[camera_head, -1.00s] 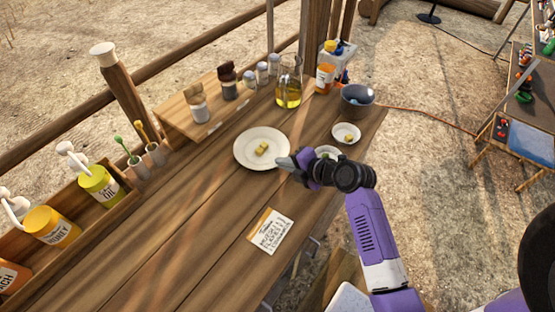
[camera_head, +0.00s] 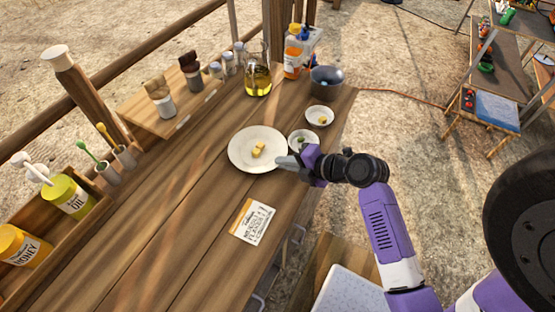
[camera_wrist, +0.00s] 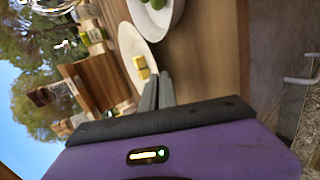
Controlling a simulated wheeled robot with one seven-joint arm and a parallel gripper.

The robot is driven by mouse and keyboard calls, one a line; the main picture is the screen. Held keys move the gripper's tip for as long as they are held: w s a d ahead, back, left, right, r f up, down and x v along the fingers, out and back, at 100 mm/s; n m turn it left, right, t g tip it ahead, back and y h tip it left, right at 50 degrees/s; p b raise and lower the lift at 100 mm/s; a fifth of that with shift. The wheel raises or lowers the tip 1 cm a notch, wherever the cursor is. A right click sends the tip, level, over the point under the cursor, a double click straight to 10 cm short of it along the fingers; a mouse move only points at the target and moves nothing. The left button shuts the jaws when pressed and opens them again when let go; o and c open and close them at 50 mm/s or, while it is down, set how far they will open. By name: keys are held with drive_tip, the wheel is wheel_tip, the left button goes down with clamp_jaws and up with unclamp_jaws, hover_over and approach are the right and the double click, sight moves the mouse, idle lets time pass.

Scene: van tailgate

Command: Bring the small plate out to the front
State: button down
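A round white plate (camera_head: 240,153) with yellow cubes (camera_head: 258,150) lies on the wooden table. Two smaller white dishes stand to its right: one (camera_head: 292,134) with green pieces, close to the plate, and one (camera_head: 310,119) with yellow pieces farther back. My gripper (camera_head: 279,161) is at the plate's right front edge, just in front of the green-piece dish. In the wrist view its grey fingers (camera_wrist: 158,92) lie together with nothing seen between them. The plate (camera_wrist: 126,42) and the green-piece dish (camera_wrist: 172,18) show beyond the fingertips. I cannot tell whether the fingers touch the plate.
A card (camera_head: 254,222) lies in front of the plate. An oil flask (camera_head: 257,82), an orange-labelled bottle (camera_head: 292,58) and a dark bowl (camera_head: 326,80) stand at the back. Jars stand on a raised board (camera_head: 150,110). A wooden crate (camera_head: 80,225) holds bottles at left. The front tabletop is mostly clear.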

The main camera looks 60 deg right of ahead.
drive_tip(key=shift+s, duration=0.4)
drive_tip(key=c, duration=1.6)
unclamp_jaws()
drive_tip(key=shift+f, duration=0.1)
drive_tip(key=shift+s, duration=0.1)
drive_tip(key=b+v, duration=0.1)
drive_tip(key=v, duration=0.6)
drive_tip(key=shift+s+r, duration=0.15)
drive_tip(key=shift+r, duration=0.2)
